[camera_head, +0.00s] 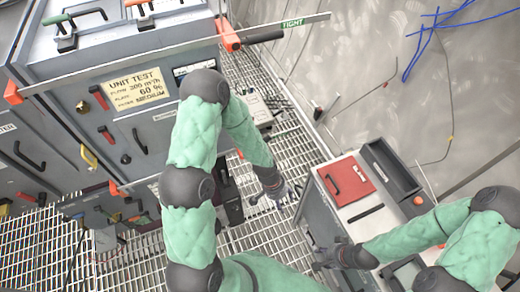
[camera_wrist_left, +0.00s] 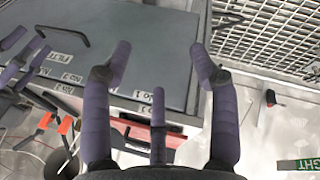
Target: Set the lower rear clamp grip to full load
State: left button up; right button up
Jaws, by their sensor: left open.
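A grey filter unit (camera_head: 70,62) stands at the left of the head view. An upper bar crosses it, with an orange clamp block (camera_head: 228,35), a dark clamp grip (camera_head: 265,36) and a green TIGHT label (camera_head: 292,22). A lower orange block (camera_head: 115,187) shows on the near side. The lower rear clamp grip cannot be told apart behind my left arm. My left gripper (camera_head: 277,192) hangs beyond the unit's right side; in the left wrist view (camera_wrist_left: 160,70) its fingers are spread and empty. My right gripper (camera_head: 332,256) is beside the cart, its fingers unclear.
A cart (camera_head: 318,207) with a red lid (camera_head: 346,180) stands at the right, close to both grippers. Grating (camera_head: 280,135) covers the floor. Blue cables (camera_head: 428,33) hang on the steel wall. The left wrist view shows a grey box top (camera_wrist_left: 150,35) with labels.

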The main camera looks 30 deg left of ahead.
pick_arm(q)
jog(key=w+a+r+m+y+b, duration=0.5)
jog(key=w+a+r, duration=1)
jog(key=a, duration=0.1)
jog(key=shift+t, duration=0.4)
jog(key=f+b, duration=0.1)
jog(key=f, duration=0.2)
jog(key=a+f+b, duration=0.1)
jog(key=f, duration=0.3)
jog(key=f+b, duration=0.2)
jog(key=f, duration=0.1)
jog(key=shift+w+a+f, duration=0.2)
jog(key=shift+w+a, duration=0.15)
grip_shut()
